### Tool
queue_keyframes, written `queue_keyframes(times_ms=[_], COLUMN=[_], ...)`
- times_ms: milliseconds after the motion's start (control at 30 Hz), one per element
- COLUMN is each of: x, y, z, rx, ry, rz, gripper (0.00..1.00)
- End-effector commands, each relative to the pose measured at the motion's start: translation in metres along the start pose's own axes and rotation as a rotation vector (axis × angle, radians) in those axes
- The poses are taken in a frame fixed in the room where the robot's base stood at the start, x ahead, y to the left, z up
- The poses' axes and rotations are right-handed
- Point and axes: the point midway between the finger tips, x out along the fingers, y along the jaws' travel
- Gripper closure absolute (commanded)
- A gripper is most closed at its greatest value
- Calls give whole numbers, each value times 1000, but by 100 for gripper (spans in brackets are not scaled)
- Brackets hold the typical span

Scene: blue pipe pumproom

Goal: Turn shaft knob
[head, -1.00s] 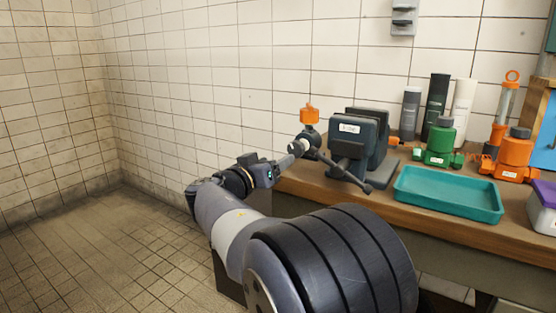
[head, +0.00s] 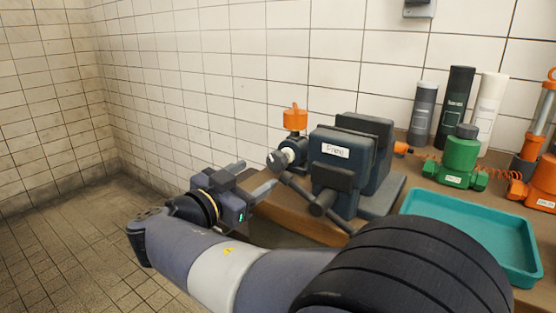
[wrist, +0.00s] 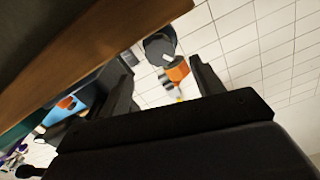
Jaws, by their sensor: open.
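A dark, round-bodied fitting with a pale shaft and a dark knob end (head: 277,161) sticks out at the left of the vise (head: 340,165) on the bench. An orange cap (head: 295,118) stands on top of the fitting. My gripper (head: 252,178) is open and empty, left of and a little below the knob, with a visible gap between them. In the wrist view, the dark round end (wrist: 160,46) and the orange cap (wrist: 178,70) show beyond the spread fingers. How far they lie from the fingertips is hard to tell.
The vise handle bar (head: 310,195) slants down just right of my gripper. A teal tray (head: 412,225), a green pump-like unit (head: 461,158) and several bottles stand farther right. The tiled floor at the left is clear.

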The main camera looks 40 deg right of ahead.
Motion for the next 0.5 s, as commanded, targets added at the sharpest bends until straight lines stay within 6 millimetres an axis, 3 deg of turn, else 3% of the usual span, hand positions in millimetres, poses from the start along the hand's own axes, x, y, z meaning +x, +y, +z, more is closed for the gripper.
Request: queue_keyframes(times_ms=[500], x=[76], y=[1], z=[0], rx=[-2], ry=[1], rz=[3], gripper=[37])
